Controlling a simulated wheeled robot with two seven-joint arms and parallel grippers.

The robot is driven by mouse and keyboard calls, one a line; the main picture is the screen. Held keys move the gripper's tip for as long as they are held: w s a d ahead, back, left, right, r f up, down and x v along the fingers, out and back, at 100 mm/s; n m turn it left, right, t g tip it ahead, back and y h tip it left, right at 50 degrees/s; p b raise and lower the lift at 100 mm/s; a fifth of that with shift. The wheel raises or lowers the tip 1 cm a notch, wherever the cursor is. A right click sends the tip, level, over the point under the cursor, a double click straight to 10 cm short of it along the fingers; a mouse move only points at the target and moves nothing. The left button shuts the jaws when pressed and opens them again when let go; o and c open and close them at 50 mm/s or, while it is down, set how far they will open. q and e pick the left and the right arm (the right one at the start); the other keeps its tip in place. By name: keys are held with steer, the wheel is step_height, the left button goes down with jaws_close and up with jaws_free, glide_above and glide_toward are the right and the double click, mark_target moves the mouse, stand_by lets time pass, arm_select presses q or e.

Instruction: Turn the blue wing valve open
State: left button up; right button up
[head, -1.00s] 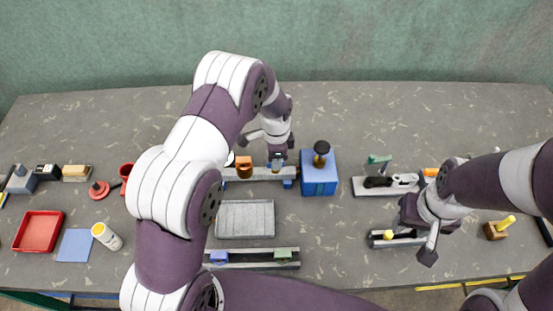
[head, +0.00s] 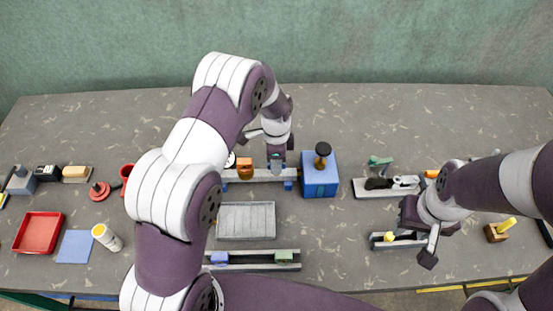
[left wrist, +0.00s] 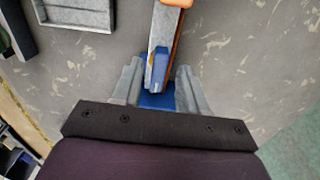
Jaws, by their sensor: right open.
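The blue wing valve (left wrist: 159,72) shows in the left wrist view at the end of a grey bar with an orange part. Its blue wing stands between the two grey fingers of my left gripper (left wrist: 160,90), with a small gap visible on each side. The fingers look open around it. In the head view my left gripper (head: 277,166) points down over the right part of the grey rail (head: 258,176) and hides the valve. My right gripper (head: 416,236) is open and empty, above the table near a slotted block with a yellow knob (head: 390,237).
A blue box with a black knob (head: 320,180) stands close right of my left gripper. A grey tray (head: 246,221) and a rail with blue and green blocks (head: 252,260) lie in front. A fixture with a green lever (head: 380,163) stands further right.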

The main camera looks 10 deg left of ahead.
arm_select(q)
step_height(320, 180, up, 13)
steer(key=b, duration=0.3)
steer(key=shift+f, duration=0.2)
steer(key=s+a+n, duration=0.2)
steer(key=s+n, duration=0.5)
steer(key=s, duration=0.2)
steer(key=s+a+f+n+t, duration=0.1)
steer(key=s+a+n, duration=0.1)
steer(key=s+n, duration=0.5)
steer(key=s, duration=0.3)
steer(key=shift+s+n, duration=0.3)
steer(key=shift+n, duration=0.1)
